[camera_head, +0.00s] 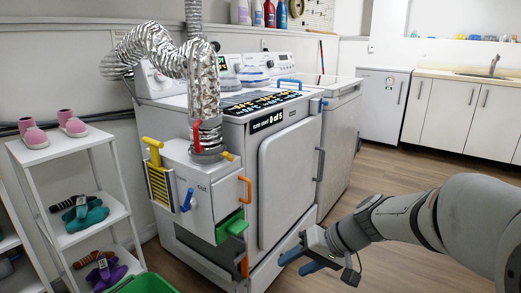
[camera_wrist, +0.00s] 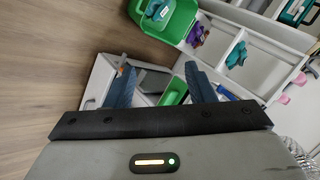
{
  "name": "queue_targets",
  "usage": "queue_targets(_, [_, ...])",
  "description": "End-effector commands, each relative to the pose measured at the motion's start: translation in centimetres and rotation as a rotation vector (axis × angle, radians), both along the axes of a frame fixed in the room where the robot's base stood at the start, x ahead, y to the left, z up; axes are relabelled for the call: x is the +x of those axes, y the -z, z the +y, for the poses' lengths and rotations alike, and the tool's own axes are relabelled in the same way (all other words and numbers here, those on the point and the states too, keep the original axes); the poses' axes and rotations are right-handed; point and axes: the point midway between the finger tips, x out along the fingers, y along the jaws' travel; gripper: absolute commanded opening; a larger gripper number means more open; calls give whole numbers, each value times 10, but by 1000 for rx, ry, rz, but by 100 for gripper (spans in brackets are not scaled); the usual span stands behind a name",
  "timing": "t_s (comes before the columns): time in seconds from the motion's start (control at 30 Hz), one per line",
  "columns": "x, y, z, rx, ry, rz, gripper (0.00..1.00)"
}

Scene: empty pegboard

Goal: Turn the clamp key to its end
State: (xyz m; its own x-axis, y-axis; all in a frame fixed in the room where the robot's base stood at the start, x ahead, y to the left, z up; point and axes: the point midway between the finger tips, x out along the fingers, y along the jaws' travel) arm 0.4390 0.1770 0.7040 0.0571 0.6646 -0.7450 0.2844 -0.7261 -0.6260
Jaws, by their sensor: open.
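A silver flexible duct (camera_head: 203,80) comes down onto a white box marked "out" (camera_head: 207,187) on the side of the dryer (camera_head: 262,110). A grey clamp band (camera_head: 208,154) circles the duct's lower end. A red handle (camera_head: 197,132) stands up beside the band, and a small yellow tab (camera_head: 228,156) sticks out at its right. I cannot tell for sure which of these is the clamp key. My gripper (camera_head: 300,262) is open and empty, low in front of the dryer and well apart from the clamp. Its blue fingers (camera_wrist: 158,70) are spread in the wrist view.
Wood floor (camera_head: 395,240) is clear to the right.

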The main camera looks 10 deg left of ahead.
Motion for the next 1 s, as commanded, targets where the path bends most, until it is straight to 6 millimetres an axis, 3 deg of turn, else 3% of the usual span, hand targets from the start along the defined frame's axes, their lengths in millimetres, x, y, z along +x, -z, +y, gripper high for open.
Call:
queue_targets(0.03, [21, -19, 22, 84, -17, -27, 49])
queue_targets(0.2, [95, -68, 89, 378, -26, -196, 49])
queue_targets(0.33, [146, -97, 124, 547, 14, -338, 49])
queue_targets(0.5, [192, -119, 147, 672, 81, -485, 49])
queue_targets(0.77, [217, -126, 164, 720, 123, -558, 49])
queue_targets(1.0, [230, -124, 200, 719, 121, -556, 49])
